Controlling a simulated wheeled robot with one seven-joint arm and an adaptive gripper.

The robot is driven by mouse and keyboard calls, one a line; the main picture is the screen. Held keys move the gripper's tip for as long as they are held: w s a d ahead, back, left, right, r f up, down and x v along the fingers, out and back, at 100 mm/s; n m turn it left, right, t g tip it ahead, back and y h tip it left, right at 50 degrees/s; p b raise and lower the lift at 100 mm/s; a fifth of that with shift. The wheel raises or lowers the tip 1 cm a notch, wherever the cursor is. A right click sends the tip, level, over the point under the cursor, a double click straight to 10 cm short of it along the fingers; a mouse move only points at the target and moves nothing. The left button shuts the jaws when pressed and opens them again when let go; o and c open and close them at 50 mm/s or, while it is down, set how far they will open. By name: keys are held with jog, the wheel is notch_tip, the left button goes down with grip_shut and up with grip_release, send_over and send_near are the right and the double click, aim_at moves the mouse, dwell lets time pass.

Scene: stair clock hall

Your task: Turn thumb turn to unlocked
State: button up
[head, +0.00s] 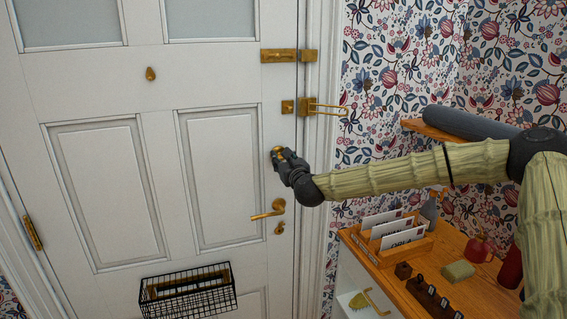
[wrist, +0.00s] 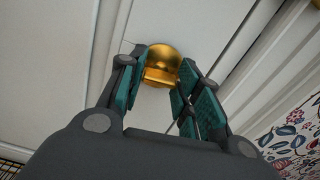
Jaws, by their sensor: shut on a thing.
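The thumb turn is a brass piece on the white door; it shows in the wrist view (wrist: 162,66) as a round gold plate with a raised grip between my fingers. In the head view my gripper (head: 284,157) is at the door above the lever handle, and only a little of the brass shows at its tip. In the wrist view my gripper (wrist: 160,85) has its teal-padded fingers on either side of the grip, shut on it. The grip's lower part lies between the pads. I cannot tell from these views whether it stands at locked or unlocked.
A brass lever handle (head: 268,211) sits below my gripper. A brass bolt (head: 280,56) and a door guard (head: 310,107) are above, at the door's right edge. A wire basket (head: 187,293) hangs low on the door. A wooden cabinet with a letter rack (head: 393,245) stands at right.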

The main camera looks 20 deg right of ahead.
jog(key=n+b, duration=0.5)
jog(key=n, duration=0.3)
jog(key=n+b, duration=0.5)
jog(key=n, duration=0.3)
jog(key=shift+d+r+b, duration=0.1)
jog(key=shift+r+b, duration=0.1)
jog(key=shift+b, duration=0.1)
jog(key=shift+n, duration=0.3)
grip_shut()
jog(key=o, duration=1)
grip_release()
jog(key=shift+f, duration=0.2)
jog(key=s, duration=1.2)
jog(key=shift+s+d, duration=0.1)
jog(key=shift+d, duration=0.15)
